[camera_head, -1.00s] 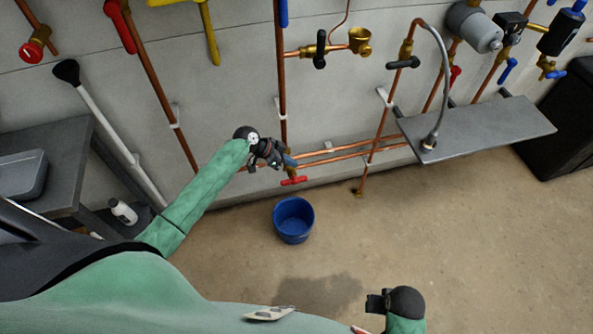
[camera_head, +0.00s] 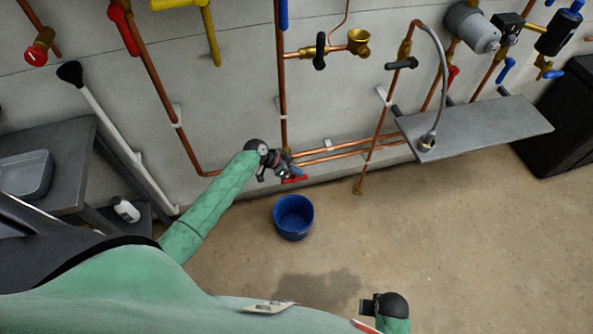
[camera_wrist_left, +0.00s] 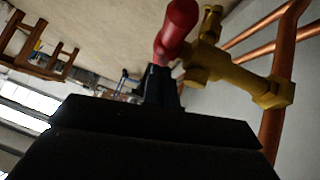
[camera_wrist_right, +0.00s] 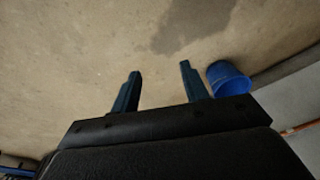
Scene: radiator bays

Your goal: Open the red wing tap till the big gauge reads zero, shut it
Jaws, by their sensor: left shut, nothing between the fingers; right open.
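The red wing tap (camera_head: 296,179) sits low on the wall pipework, beyond the bucket. My left gripper (camera_head: 284,170) is right at it, partly covering it. In the left wrist view the red handle (camera_wrist_left: 177,30) and its brass body (camera_wrist_left: 235,78) show close up. The left fingers (camera_wrist_left: 160,84) are shut and empty, their tips against or just beside the handle; I cannot tell contact. My right gripper (camera_head: 366,306) is open and empty over the floor, and its spread fingers show in the right wrist view (camera_wrist_right: 159,70). I see no readable big gauge.
A blue bucket (camera_head: 293,217) stands on the floor below the tap. A grey shelf (camera_head: 480,128) juts from the wall at right, with a black bin beyond. Copper pipes line the wall. A grey bench (camera_head: 70,150) is at left. The floor ahead is open, with a dark wet-looking patch.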

